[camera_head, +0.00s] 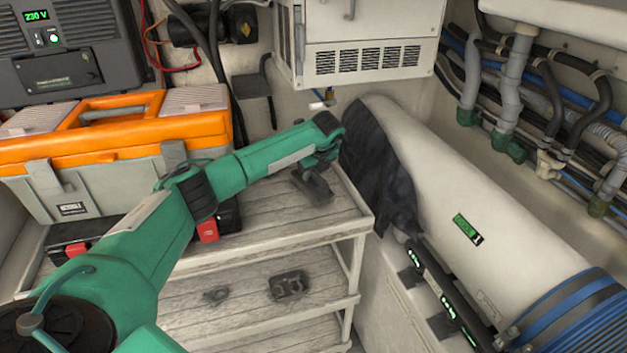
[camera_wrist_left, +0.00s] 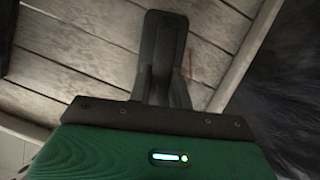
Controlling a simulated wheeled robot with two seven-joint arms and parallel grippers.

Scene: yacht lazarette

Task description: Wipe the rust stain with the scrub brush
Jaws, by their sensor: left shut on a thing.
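My left gripper (camera_head: 311,178) reaches over the right part of the top shelf, its fingers pointing down. In the left wrist view the gripper (camera_wrist_left: 166,95) is shut on a dark, long-bodied thing, which I take for the scrub brush (camera_wrist_left: 163,38). The brush is down at the shelf planks; whether it touches them I cannot tell. A faint reddish-brown mark, likely the rust stain (camera_wrist_left: 187,62), shows on the planks just right of the brush. In the head view the stain is not discernible. My right gripper is not in view.
An orange and grey toolbox (camera_head: 110,130) fills the left of the top shelf (camera_head: 262,222), with red-and-black items in front. Small dark parts (camera_head: 288,284) lie on the lower shelf. A large pale cylinder (camera_head: 440,170) with a dark cloth (camera_head: 378,165) stands close on the right.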

